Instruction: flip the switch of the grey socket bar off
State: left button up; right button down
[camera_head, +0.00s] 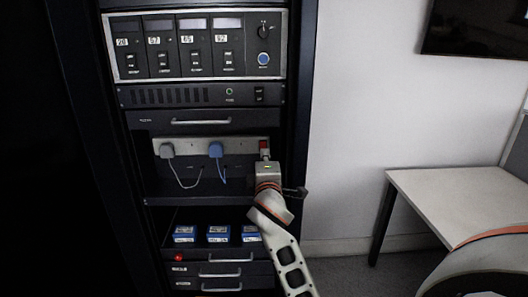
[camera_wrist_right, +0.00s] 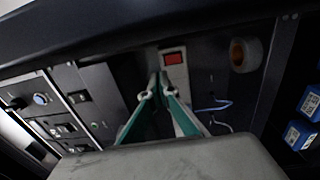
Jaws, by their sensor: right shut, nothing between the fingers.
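The grey socket bar (camera_head: 190,148) runs across the rack's open bay, with a grey plug (camera_head: 167,150) and a blue plug (camera_head: 215,149) in it. Its red switch (camera_head: 264,144) is at the right end; in the right wrist view the switch (camera_wrist_right: 174,58) shows as a lit-looking red rectangle on the bar (camera_wrist_right: 175,77). My right gripper (camera_head: 264,157) is just below the switch in the head view. In the right wrist view its closed, empty fingertips (camera_wrist_right: 159,80) are close beside the switch; I cannot tell whether they touch. The left gripper is not in view.
Above the bay are a drawer (camera_head: 200,121) and a panel of numbered modules (camera_head: 195,46). Below, a shelf holds several blue boxes (camera_head: 218,234) over more drawers (camera_head: 226,269). A white table (camera_head: 455,190) stands to the right, with open floor between.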

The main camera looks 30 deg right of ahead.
jog(key=v, duration=0.2)
jog(key=r+v, duration=0.1)
jog(key=v, duration=0.1)
jog(key=shift+s+a, duration=0.15)
jog(key=shift+s, duration=0.1)
jog(key=s+a+f+g+y, duration=0.1)
jog(key=s+a+f+y, duration=0.2)
jog(key=f, duration=0.6)
jog(key=s+a+f+m+y, duration=0.15)
jog(key=a+f, duration=0.25)
jog(key=f, duration=0.4)
jog(key=s+a+f+g+y, duration=0.1)
jog(key=s+a+f+y, duration=0.2)
jog(key=f, duration=0.6)
jog(key=s+a+f+m+g+y, duration=0.1)
jog(key=s+a+f+m+y, duration=0.1)
jog(key=s+f, duration=0.7)
jog(key=s+a+f+m+g+y, duration=0.2)
jog(key=s+a+f+m+y, duration=0.1)
jog(key=s+a+f, duration=0.4)
notch_tip(320, 180, down, 2)
jog(key=s+m, duration=0.1)
jog(key=s, duration=0.2)
